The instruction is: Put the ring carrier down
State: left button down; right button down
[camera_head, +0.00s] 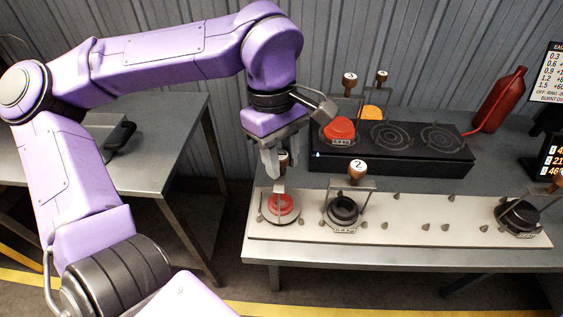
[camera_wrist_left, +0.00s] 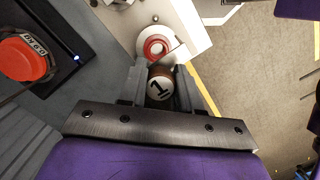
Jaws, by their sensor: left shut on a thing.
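My left gripper (camera_head: 283,162) is shut on the brown knob marked 1 (camera_wrist_left: 160,88) of a ring carrier. The carrier's red round piece (camera_head: 281,204) hangs below the knob on a thin metal frame, over the left end of the pale board (camera_head: 400,213); it also shows in the left wrist view (camera_wrist_left: 156,46). It looks upright and very low; I cannot tell whether it touches the board. The gripper partly hides the knob in the head view. My right gripper is not in view.
A carrier with knob 2 (camera_head: 357,169) and a black piece stands just right on the board. Another dark carrier (camera_head: 518,217) is at the board's right end. Behind is a black hotplate unit (camera_head: 390,165) with red and orange carriers. A red bottle (camera_head: 500,98) stands at the back right.

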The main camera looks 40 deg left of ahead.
pick_arm(q)
jog(key=shift+f, duration=0.8)
jog(key=c, duration=0.8)
grip_release()
jog(key=r, duration=0.4)
jog(key=a+r, duration=0.1)
jog(key=r, duration=0.3)
jog(key=r+p, duration=0.1)
jog(key=r, duration=0.3)
jog(key=shift+w+a+r, duration=0.1)
jog(key=shift+w+a, duration=0.05)
jog(key=shift+a, duration=0.25)
